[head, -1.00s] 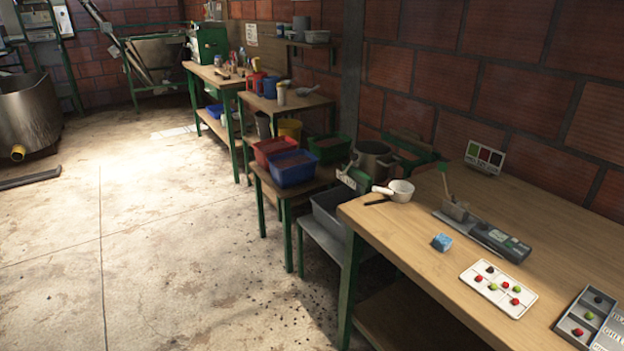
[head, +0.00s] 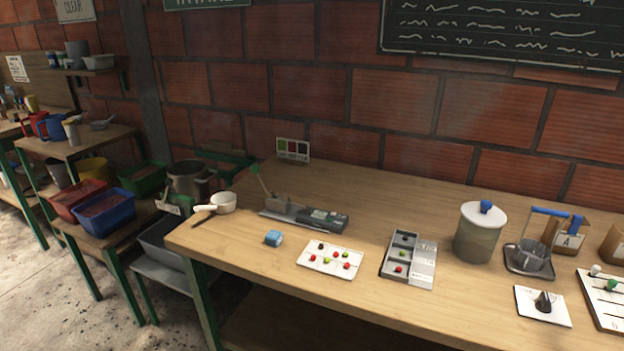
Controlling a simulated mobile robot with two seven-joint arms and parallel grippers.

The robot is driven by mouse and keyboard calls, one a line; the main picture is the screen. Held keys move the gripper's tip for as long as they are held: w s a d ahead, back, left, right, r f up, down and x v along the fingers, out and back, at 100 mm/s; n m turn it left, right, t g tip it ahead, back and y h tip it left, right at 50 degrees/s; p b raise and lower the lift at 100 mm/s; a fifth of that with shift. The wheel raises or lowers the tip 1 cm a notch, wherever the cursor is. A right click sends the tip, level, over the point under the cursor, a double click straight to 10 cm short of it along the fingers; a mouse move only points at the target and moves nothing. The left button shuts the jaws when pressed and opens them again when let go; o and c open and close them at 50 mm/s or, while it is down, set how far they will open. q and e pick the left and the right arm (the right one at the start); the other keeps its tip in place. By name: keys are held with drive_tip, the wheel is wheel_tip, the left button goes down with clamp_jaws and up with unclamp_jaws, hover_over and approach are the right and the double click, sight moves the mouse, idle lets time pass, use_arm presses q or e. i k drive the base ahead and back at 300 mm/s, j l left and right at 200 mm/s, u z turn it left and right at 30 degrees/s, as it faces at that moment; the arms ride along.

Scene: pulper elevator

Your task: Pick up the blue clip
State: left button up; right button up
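I cannot tell for certain which blue item is the clip. A small blue piece (head: 486,206) sits on the white lid of a greenish-grey canister (head: 478,240) at the right of the table. Right of it, a blue bar (head: 550,211) tops a metal holder with a grey cup, and a blue piece (head: 575,224) shows at the top of a brown bag marked A (head: 562,240). Neither of my grippers is in view.
The wooden table (head: 380,315) also bears a white card with red and green berries (head: 330,260), a compartment tray (head: 408,258), a grey device (head: 305,217), a white-handled pan (head: 222,203) and a card with a dark cone (head: 542,305). Bins (head: 108,210) stand at left.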

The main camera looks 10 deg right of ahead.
sight(576, 220)
drive_tip(key=z, duration=1.65)
